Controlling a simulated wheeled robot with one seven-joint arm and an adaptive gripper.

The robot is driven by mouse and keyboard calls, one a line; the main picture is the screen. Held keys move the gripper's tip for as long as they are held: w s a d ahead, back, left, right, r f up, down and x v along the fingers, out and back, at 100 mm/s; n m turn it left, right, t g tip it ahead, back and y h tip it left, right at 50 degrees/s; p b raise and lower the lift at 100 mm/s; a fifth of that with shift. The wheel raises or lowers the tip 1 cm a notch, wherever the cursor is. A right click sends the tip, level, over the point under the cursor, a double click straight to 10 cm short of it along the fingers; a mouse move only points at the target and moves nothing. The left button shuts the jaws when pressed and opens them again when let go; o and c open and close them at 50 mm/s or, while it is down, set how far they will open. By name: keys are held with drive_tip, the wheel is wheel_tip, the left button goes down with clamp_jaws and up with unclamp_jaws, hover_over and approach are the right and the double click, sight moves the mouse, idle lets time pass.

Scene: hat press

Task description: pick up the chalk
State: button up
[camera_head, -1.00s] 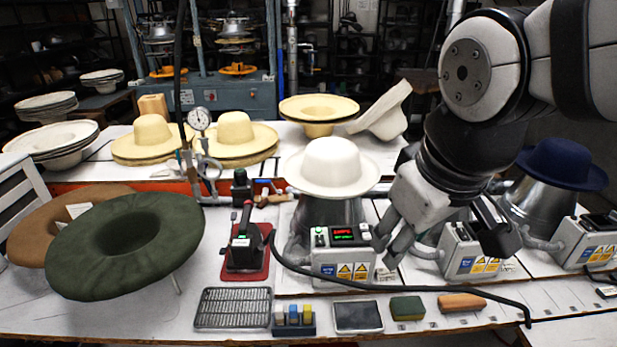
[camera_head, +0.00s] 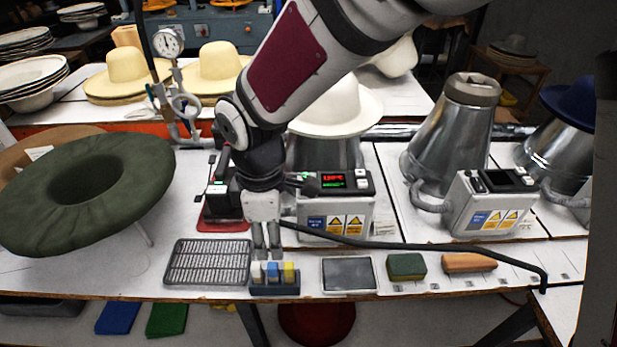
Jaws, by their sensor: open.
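The chalk sticks stand in a small dark blue-grey holder (camera_head: 275,288) at the front edge of the bench. I see a white one (camera_head: 256,273), a blue one (camera_head: 272,272) and a yellow one (camera_head: 289,272) in a row. My gripper (camera_head: 268,252) points straight down at the holder, its two fingers open with a narrow gap between them. The fingertips are just above or behind the chalk tops; I cannot tell whether they touch. Nothing shows between the fingers.
A ribbed grey tray (camera_head: 207,262) lies left of the holder and a dark flat pad (camera_head: 349,273) right of it. A green block (camera_head: 406,267) and an orange-brown block (camera_head: 468,262) lie farther right. A black hose (camera_head: 400,245) runs behind. A control box (camera_head: 335,212) stands behind the pad.

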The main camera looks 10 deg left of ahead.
sight(272, 265)
wheel_tip(272, 265, down, 7)
drive_tip(key=shift+f, duration=0.2)
drive_tip(key=shift+s+a+f, duration=0.1)
drive_tip(key=shift+a+f, duration=0.05)
drive_tip(key=shift+f, duration=1.2)
drive_tip(key=shift+a+f, duration=0.15)
drive_tip(key=shift+f, duration=1.15)
drive_tip(key=shift+c, duration=0.2)
clamp_jaws()
